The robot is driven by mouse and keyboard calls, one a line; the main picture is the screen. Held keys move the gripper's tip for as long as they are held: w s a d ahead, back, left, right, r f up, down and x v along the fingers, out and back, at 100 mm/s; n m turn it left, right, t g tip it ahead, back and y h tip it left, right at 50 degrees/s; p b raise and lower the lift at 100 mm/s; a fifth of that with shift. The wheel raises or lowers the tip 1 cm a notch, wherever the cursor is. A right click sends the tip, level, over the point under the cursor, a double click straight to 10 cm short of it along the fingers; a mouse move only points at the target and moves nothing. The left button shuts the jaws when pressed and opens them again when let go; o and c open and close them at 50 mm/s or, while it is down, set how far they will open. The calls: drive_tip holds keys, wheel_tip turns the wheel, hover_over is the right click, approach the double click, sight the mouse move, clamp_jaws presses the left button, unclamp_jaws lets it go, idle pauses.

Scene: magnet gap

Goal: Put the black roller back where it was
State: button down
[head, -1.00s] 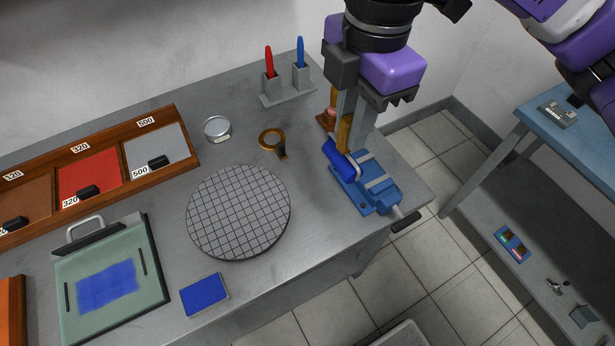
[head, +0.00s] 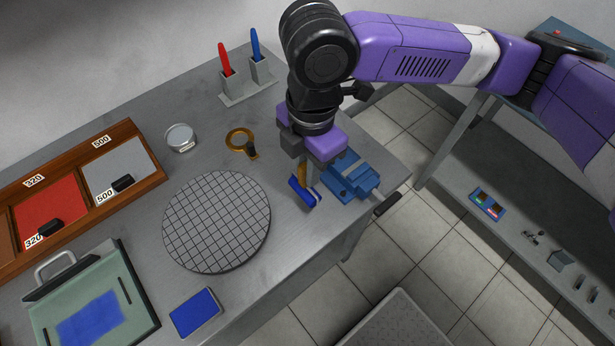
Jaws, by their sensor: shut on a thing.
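My gripper (head: 306,170) is above the right part of the grey bench, just left of the blue vise (head: 352,180). It is shut on the amber handle of a roller (head: 304,192), whose cylinder looks blue, not black. The roller hangs below the gripper, tilted, close to the vise; I cannot tell whether it touches the bench. The fingertips are mostly hidden by the gripper body. A glass plate (head: 133,287) with a blue patch lies at the front left. No plainly black roller shows.
A round gridded plate (head: 216,222) lies mid-bench, with a blue pad (head: 195,313) in front. A brass ring tool (head: 240,140), a round tin (head: 180,138) and a pen holder (head: 248,88) stand behind. A wooden tray (head: 150,178) is at left.

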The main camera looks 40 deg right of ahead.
drive_tip(key=shift+f, duration=2.15)
drive_tip(key=shift+f, duration=0.15)
drive_tip(key=c, duration=1.3)
unclamp_jaws()
drive_tip(key=r, duration=1.2)
drive_tip(key=shift+d+r, duration=0.15)
drive_tip(key=shift+d, duration=0.15)
